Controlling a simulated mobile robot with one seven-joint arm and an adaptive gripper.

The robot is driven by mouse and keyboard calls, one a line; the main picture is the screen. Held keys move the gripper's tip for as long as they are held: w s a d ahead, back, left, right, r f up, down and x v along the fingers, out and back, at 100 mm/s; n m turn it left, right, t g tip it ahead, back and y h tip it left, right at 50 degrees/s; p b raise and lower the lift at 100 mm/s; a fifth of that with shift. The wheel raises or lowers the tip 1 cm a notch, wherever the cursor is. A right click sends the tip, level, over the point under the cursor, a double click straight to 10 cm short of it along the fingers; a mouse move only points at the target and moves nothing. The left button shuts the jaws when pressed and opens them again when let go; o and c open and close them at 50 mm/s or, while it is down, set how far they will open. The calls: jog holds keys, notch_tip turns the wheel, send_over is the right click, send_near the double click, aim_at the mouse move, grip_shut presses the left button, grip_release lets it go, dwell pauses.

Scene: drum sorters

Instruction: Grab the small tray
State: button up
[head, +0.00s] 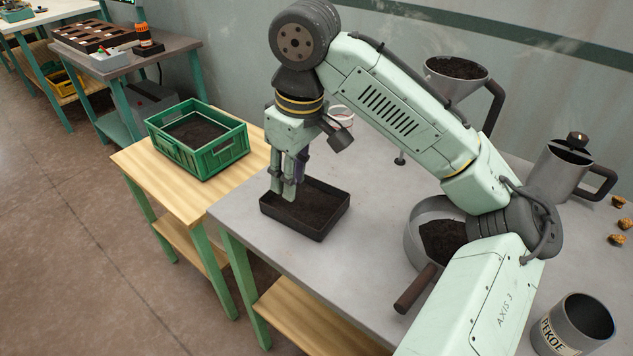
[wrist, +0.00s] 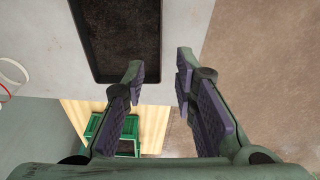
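The small tray (head: 288,221) is a shallow black rectangular tray holding dark loose material. It sits at the left end of the grey table in the head view. My gripper (head: 285,193) points down over the tray's left side, its fingers partly overlapping the tray wall. In the wrist view, the tray (wrist: 159,35) is at the top and runs out of the frame. My gripper (wrist: 160,68) is open there, with a clear gap between the fingertips. The tray's right edge lines up with that gap. I cannot tell whether a finger touches the tray.
A green crate (head: 183,158) of dark material stands on a wooden side table left of the grey table (head: 372,190). A pan (head: 412,245), a funnel (head: 445,98), a metal jug (head: 553,173) and a PEKOE tin (head: 553,340) stand to the right.

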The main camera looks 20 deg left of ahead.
aim_at(305, 203)
jog(key=f, duration=0.3)
jog(key=a+f+p, duration=0.1)
jog(key=f, duration=0.6)
jog(key=shift+w+a+f, duration=0.1)
jog(key=shift+a+f, duration=0.1)
jog(key=shift+f, duration=0.1)
jog(key=shift+c, duration=0.5)
grip_shut()
